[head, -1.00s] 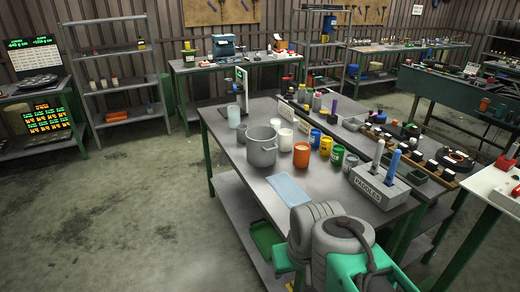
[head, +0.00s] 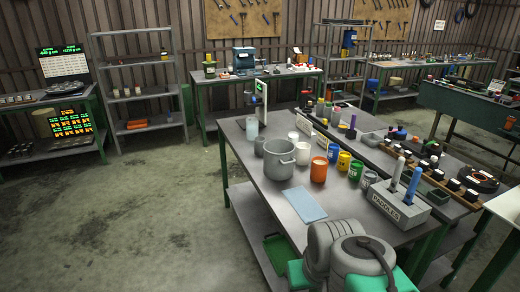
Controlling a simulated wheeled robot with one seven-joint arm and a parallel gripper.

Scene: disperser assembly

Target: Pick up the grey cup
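A small grey cup (head: 370,179) stands upright at the near end of a row of coloured cups on the workbench, left of the paddles block. My gripper is not in view; only grey and green parts of my arm show at the bottom, in front of the bench's near end.
The paddles block (head: 398,206) is to the right. A light blue sheet (head: 305,205) lies on the near bench. Open floor (head: 130,220) is on the left.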

